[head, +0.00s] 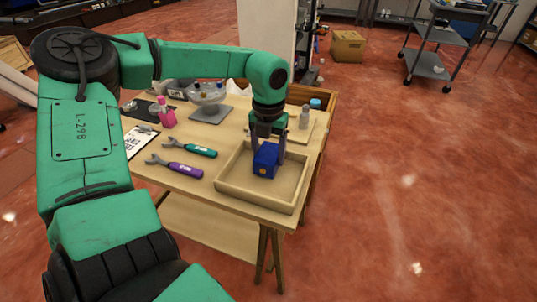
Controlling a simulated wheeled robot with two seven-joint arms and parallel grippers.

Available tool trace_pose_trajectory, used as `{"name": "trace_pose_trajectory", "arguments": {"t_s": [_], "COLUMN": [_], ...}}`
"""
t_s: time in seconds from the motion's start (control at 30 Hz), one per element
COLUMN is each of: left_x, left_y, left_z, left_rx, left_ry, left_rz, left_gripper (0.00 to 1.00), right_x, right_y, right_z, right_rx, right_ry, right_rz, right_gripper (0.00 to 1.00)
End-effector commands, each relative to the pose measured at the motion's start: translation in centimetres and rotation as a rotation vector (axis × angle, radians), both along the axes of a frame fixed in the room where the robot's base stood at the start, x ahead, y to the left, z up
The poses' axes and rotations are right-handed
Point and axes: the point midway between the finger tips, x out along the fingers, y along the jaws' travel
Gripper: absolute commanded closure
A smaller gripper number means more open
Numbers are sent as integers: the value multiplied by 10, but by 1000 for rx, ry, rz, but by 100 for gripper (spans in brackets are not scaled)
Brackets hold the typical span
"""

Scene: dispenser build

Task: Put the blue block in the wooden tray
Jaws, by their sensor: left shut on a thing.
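The blue block (266,158) is between the fingers of my left gripper (268,153). It has a small yellow-orange mark on its front face. My left gripper points down and is shut on the block. The wooden tray (258,200) is a shallow, square, light-wood box at the right front corner of the table. The block shows over the back half of the tray's inside. I cannot tell whether it touches the tray floor. My right gripper is not in view.
On the table (237,209) lie a green-handled wrench (190,148) and a purple-handled wrench (178,167), left of the tray. A pink bottle (166,115), a clipboard (139,141) and a grey stand with a bowl (209,100) are further back. A small bottle (304,118) stands behind the tray.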

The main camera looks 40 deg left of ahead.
Motion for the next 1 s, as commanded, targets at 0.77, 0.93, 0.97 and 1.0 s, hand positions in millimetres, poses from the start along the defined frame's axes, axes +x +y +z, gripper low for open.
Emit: {"name": "trace_pose_trajectory", "arguments": {"t_s": [0.77, 0.93, 0.97, 1.0], "left_x": [0, 1, 2, 2], "left_y": [0, 0, 0, 1], "left_z": [-5, 25, 33, 45], "left_rx": [0, 1, 1, 2], "left_ry": [-2, -7, -9, -8], "left_rz": [0, 1, 2, 1], "left_gripper": [1, 1, 1, 1], "right_x": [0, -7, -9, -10], "right_y": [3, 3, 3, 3], "right_z": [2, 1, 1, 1], "right_rx": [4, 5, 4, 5], "right_ry": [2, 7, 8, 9], "right_rz": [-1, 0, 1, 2], "right_gripper": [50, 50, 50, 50]}}
